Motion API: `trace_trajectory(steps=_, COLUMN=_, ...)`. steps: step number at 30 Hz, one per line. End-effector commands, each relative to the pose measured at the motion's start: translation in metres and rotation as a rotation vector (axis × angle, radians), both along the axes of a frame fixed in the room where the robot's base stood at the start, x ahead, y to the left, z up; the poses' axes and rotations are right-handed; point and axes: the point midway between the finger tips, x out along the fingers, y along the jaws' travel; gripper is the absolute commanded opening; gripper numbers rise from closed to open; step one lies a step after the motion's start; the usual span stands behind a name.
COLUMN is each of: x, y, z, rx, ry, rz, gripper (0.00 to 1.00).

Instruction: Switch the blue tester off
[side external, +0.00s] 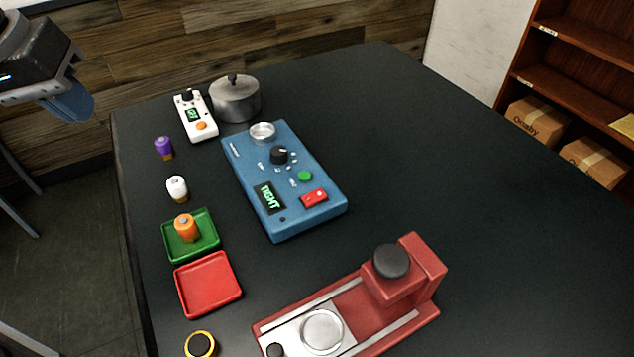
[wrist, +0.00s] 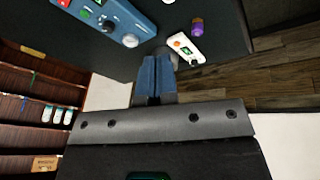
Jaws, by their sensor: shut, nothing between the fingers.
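The blue tester (side external: 293,222) lies flat on the dark table. Its display (side external: 269,198) is lit with green letters that look like "TIGHT". A red rocker switch (side external: 314,197) sits at its near right corner, a green button (side external: 305,176) and a black knob (side external: 279,155) behind it. A round metal cup (side external: 263,131) is at its far end. Part of the tester (wrist: 128,14) also shows at the top of the wrist view. My gripper (side external: 76,106) is raised beyond the table's left edge, apart from the tester. Its blue fingers (wrist: 156,62) are together and empty.
A white meter (side external: 203,128) and a grey lidded pot (side external: 235,103) stand behind the tester. Purple and white cells, a green tray (side external: 207,250) with an orange cell, and a red tray (side external: 208,284) line the left. A red press (side external: 402,286) is in front. The table's right is clear.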

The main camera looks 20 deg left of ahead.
Motion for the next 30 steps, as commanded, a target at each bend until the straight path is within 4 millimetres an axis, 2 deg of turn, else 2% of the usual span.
trace_trajectory(steps=1, x=0.015, y=-0.014, z=0.002, rx=-0.014, ry=0.023, rz=0.021, gripper=0.0)
trace_trajectory(steps=3, x=0.032, y=-0.032, z=0.006, rx=-0.035, ry=0.051, rz=0.061, gripper=0.0)
trace_trajectory(steps=8, x=0.066, y=-0.078, z=0.005, rx=-0.073, ry=0.116, rz=0.153, gripper=0.0)
trace_trajectory(steps=15, x=0.103, y=-0.156, z=-0.015, rx=-0.104, ry=0.21, rz=0.298, gripper=0.0)
trace_trajectory(steps=22, x=0.117, y=-0.221, z=-0.045, rx=-0.112, ry=0.275, rz=0.42, gripper=0.0)
trace_trajectory(steps=27, x=0.118, y=-0.245, z=-0.058, rx=-0.113, ry=0.297, rz=0.472, gripper=0.0)
trace_trajectory(steps=30, x=0.118, y=-0.25, z=-0.061, rx=-0.113, ry=0.302, rz=0.486, gripper=0.0)
